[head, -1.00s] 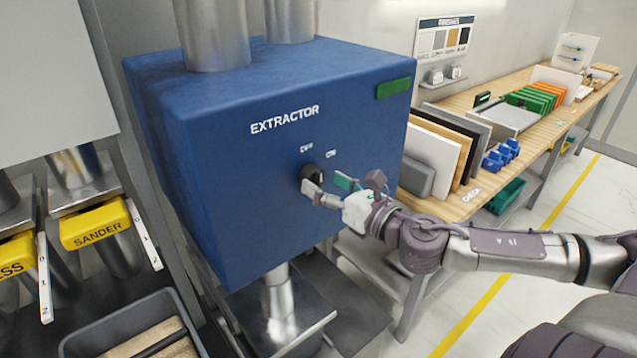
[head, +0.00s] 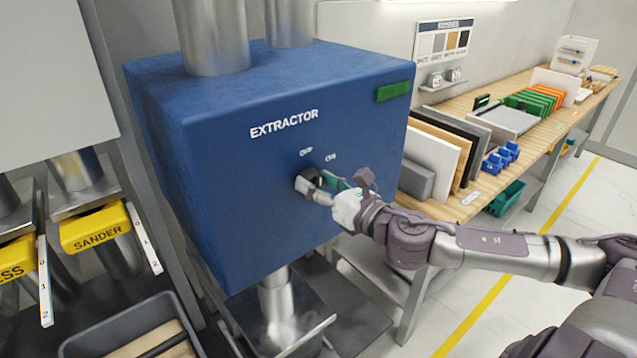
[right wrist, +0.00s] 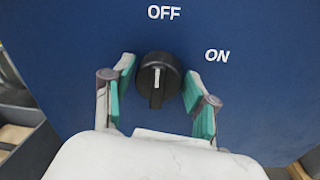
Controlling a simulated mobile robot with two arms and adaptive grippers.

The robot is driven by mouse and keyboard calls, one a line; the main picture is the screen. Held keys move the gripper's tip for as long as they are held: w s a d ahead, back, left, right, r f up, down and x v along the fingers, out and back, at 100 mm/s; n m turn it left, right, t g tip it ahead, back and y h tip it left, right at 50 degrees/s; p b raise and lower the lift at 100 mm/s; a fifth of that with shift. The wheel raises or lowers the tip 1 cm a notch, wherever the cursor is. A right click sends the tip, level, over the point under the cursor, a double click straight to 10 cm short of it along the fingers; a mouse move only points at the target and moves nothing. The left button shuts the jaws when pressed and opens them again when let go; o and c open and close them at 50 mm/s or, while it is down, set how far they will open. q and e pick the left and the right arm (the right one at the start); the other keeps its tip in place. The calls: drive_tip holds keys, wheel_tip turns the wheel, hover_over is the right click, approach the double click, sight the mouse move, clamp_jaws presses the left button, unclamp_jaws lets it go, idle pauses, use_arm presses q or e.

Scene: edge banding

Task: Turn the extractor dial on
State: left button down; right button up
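The blue extractor box (head: 250,190) carries a black round dial with OFF and ON printed above it. In the right wrist view the dial (right wrist: 158,80) has a white mark pointing up, toward OFF; ON is to the upper right. My right gripper (right wrist: 156,88) is open, with its green-padded fingers on either side of the dial and a gap on both sides. In the head view my right gripper (head: 322,182) is at the box's front face and partly hides the dial (head: 309,178). My left gripper is not in view.
A wooden workbench (head: 455,208) with panels, blue bins and green pieces stands to the right. A yellow SANDER label (head: 95,232) and a grey bin (head: 130,325) are at the left. A metal pipe (head: 276,300) runs below the box.

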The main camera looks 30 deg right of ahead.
drive_tip(key=c, duration=0.6)
drive_tip(key=shift+c, duration=0.2)
drive_tip(key=shift+m, duration=0.4)
drive_tip(key=m, duration=0.3)
drive_tip(key=shift+d, duration=0.1)
drive_tip(key=m, duration=0.3)
drive_tip(key=shift+m+p, duration=0.4)
drive_tip(key=m, duration=0.3)
drive_tip(key=m+p, duration=0.1)
drive_tip(key=m, duration=0.1)
drive_tip(key=shift+f+m+t+h, duration=0.15)
drive_tip(key=shift+m+t+h, duration=0.25)
drive_tip(key=m+p, duration=0.1)
drive_tip(key=m, duration=0.4)
drive_tip(key=shift+f+p, duration=0.15)
drive_tip(key=shift+p, duration=0.25)
drive_tip(key=shift+m+h, duration=0.3)
